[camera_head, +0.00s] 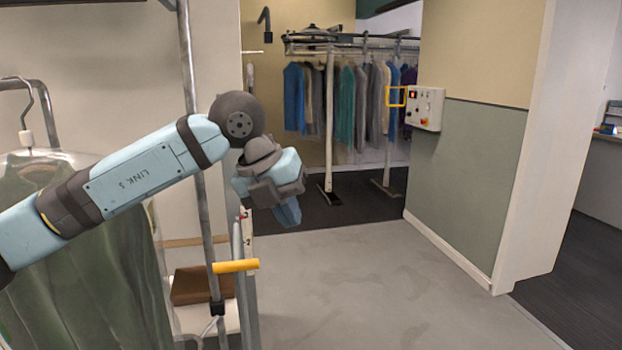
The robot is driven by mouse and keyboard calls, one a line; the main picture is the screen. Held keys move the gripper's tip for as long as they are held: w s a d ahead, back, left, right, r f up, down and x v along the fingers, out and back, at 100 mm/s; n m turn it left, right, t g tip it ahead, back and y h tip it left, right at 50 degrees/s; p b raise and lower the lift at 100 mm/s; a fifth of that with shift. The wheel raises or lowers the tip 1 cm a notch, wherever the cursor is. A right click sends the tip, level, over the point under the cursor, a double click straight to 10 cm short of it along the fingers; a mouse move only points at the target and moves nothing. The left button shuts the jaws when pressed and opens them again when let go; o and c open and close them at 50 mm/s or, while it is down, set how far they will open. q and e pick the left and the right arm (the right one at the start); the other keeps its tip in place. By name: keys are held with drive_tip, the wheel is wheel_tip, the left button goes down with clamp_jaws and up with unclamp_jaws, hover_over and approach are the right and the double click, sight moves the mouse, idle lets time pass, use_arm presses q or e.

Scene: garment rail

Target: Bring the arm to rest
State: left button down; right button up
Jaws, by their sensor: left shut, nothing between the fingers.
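My left arm (125,180) reaches in from the left side of the head view, light blue and dark grey. It passes in front of a rail with dark green garments (95,270). My left gripper (289,213) hangs at the end of the arm, pointing down, near the picture's centre-left. It is shut and empty, in the air above the grey floor. My right gripper is not in view.
A metal pole (187,70) stands close beside the left arm. An orange-yellow handle (236,266) sits below the left gripper. A far garment rack (330,50) holds several garments. A control box (425,108) is on the wall. The grey floor (390,290) is clear.

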use_arm(q)
drive_tip(key=s+d+f+g+h, duration=0.75)
drive_tip(key=s+d+h, duration=0.25)
drive_tip(key=h, duration=0.3)
drive_tip(key=w+a+f+n+t+y, duration=0.1)
drive_tip(key=a+f+n+t+y, duration=0.2)
drive_tip(key=a+f+n+t, duration=0.65)
drive_tip(key=a+f+n+t+y, duration=0.35)
drive_tip(key=f+n+t, duration=0.65)
drive_tip(key=n+t, duration=0.6)
drive_tip(key=s+a+f+n+g+y, duration=0.45)
drive_tip(key=s+f, duration=0.35)
drive_tip(key=f, duration=0.3)
drive_tip(key=s+a+f+n+g+y, duration=0.3)
drive_tip(key=s+a+f+n+g, duration=0.25)
drive_tip(key=s+f, duration=0.45)
wheel_tip(320, 180, up, 14)
drive_tip(key=a+m+t+p, duration=0.1)
drive_tip(key=p, duration=1.8)
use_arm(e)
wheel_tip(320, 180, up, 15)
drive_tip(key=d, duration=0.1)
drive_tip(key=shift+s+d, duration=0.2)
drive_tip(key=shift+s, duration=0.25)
use_arm(q)
drive_tip(key=shift+w+a, duration=0.1)
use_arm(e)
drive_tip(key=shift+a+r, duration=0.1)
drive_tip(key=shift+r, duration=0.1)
